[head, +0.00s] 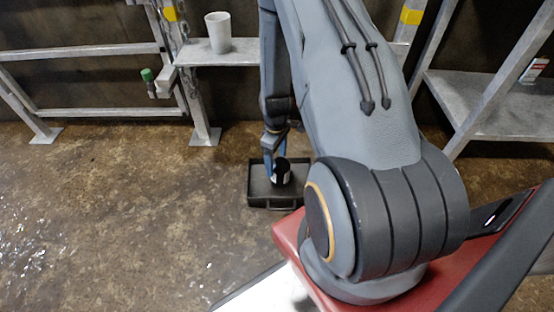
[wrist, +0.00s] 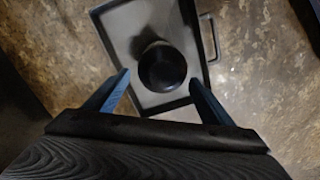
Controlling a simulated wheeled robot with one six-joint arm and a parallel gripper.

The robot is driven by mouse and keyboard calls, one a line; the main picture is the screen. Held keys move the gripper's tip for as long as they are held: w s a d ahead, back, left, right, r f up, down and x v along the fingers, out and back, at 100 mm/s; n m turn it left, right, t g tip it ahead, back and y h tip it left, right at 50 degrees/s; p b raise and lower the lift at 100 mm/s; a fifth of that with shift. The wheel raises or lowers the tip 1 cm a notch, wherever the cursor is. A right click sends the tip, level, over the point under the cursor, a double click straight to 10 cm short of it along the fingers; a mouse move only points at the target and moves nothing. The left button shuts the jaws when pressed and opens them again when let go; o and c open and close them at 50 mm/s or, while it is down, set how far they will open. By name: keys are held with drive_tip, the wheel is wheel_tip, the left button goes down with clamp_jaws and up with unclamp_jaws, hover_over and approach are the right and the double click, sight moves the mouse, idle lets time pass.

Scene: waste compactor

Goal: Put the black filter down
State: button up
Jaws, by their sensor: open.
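The black filter (head: 281,172) is a short dark cylinder with a pale label patch in the head view. It stands in a dark shallow tray (head: 257,200) on the floor. In the wrist view the filter (wrist: 162,68) shows from above as a dark round shape, inside the tray (wrist: 113,22) with its handle at the right. My gripper (wrist: 160,82) is open, its two blue fingers spread on either side of the filter with gaps visible.
A white cup (head: 218,32) stands on a metal shelf (head: 200,54) behind the tray. A green-capped item (head: 147,75) is at the railing on the left. Another shelf (head: 500,110) with a white and red container (head: 534,70) is at right. The floor left of the tray is clear.

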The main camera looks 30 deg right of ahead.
wheel_tip(320, 180, up, 12)
drive_tip(key=p, duration=0.5)
drive_tip(key=s+a+r, duration=0.1)
drive_tip(key=a+r, duration=1.8)
drive_tip(key=a, duration=0.3)
drive_tip(key=s+a+r, duration=0.7)
drive_tip(key=s, duration=0.4)
drive_tip(key=s+a+r+y, duration=0.1)
drive_tip(key=s+a+r, duration=0.6)
drive_tip(key=s, duration=0.5)
drive_tip(key=shift+a+t, duration=0.3)
drive_tip(key=shift+a, duration=0.15)
drive_tip(key=shift+r, duration=0.1)
